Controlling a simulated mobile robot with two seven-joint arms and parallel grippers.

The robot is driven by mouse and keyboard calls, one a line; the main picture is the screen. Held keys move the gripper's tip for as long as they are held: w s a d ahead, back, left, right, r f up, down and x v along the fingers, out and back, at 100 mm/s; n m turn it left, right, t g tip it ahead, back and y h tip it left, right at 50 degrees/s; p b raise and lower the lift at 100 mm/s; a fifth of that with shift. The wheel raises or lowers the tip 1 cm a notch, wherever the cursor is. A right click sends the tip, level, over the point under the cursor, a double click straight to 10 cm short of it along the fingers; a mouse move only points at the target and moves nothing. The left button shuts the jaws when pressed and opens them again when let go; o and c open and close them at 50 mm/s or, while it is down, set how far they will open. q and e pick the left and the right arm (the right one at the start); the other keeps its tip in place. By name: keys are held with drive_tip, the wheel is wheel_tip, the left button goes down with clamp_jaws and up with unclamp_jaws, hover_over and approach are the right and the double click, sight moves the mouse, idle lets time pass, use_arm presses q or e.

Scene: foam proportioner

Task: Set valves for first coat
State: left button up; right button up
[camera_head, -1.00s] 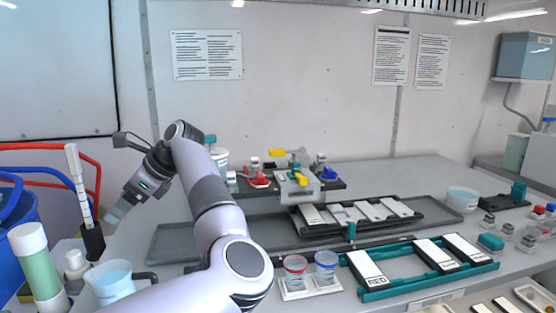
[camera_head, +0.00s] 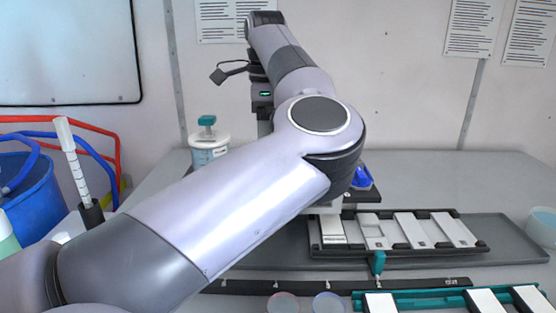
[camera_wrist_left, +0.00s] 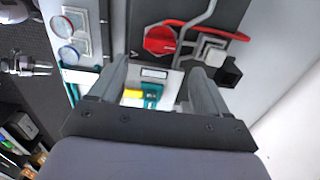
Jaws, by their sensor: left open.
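My left arm crosses the head view and hides most of the valve block and my left gripper. A blue valve handle (camera_head: 362,178) shows just right of the arm's elbow. In the left wrist view, my left gripper (camera_wrist_left: 158,72) is open, its two fingers apart and pointing at the valve block. A red round handle (camera_wrist_left: 160,41) lies beyond the fingertips. A yellow handle (camera_wrist_left: 133,93) shows between the fingers, near the left one, beside a teal part (camera_wrist_left: 153,92). I see no contact with the handles. My right gripper is out of view.
A clear jar with a teal top (camera_head: 209,145) stands behind the arm. A dark rack of pale panels (camera_head: 405,251) lies on a grey tray (camera_head: 500,236). Two cups (camera_head: 329,303) are at the front edge. A blue bucket (camera_head: 22,195) is at left.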

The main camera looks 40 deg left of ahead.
use_arm(q)
wheel_tip(320, 180, down, 7)
drive_tip(key=shift+s+r+p, duration=0.15)
drive_tip(key=shift+p, duration=0.15)
drive_tip(key=c, duration=1.1)
